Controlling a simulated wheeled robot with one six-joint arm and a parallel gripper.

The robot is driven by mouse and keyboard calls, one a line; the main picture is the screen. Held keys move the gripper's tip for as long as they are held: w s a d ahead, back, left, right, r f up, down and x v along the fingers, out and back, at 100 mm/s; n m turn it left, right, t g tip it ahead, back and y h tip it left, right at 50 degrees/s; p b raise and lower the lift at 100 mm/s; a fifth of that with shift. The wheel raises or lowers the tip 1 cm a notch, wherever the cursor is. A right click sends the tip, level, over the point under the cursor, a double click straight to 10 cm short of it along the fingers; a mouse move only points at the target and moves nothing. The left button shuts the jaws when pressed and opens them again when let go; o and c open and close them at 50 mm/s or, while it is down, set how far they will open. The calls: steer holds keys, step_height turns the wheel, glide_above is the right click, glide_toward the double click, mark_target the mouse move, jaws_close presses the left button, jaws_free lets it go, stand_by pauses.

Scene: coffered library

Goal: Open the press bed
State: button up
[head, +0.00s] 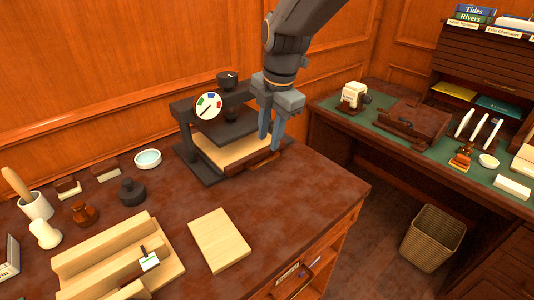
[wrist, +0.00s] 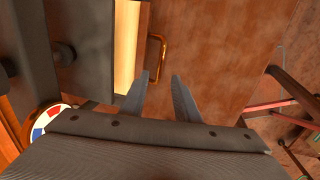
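The press (head: 182,112) has a dark frame, a round gauge with coloured segments (head: 208,106) and a knob on top. Its bed (head: 238,150) is a pale wooden board with a dark wooden front edge, low between the dark plates. A brass handle (head: 263,160) is on the front edge of the bed; it also shows in the wrist view (wrist: 163,45). My gripper (head: 270,145) points down at the right front of the press, near the handle. In the wrist view its two fingers (wrist: 160,80) are apart with nothing between them, and the handle lies just beyond the fingertips.
The brown bench top (head: 300,200) is clear in front and to the right of the press. A small white dish (head: 148,159) stands left of the press. A green-topped desk (head: 375,134) is at right.

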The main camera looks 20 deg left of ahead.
mark_target(265, 161)
steer(key=f, duration=0.2)
steer(key=f+p, duration=0.1)
steer(key=f, duration=0.2)
steer(key=a+f, duration=0.1)
steer(key=f, duration=0.1)
steer(key=shift+w+a+f, duration=0.1)
steer(key=shift+w+f, duration=0.05)
steer(key=shift+w, duration=0.1)
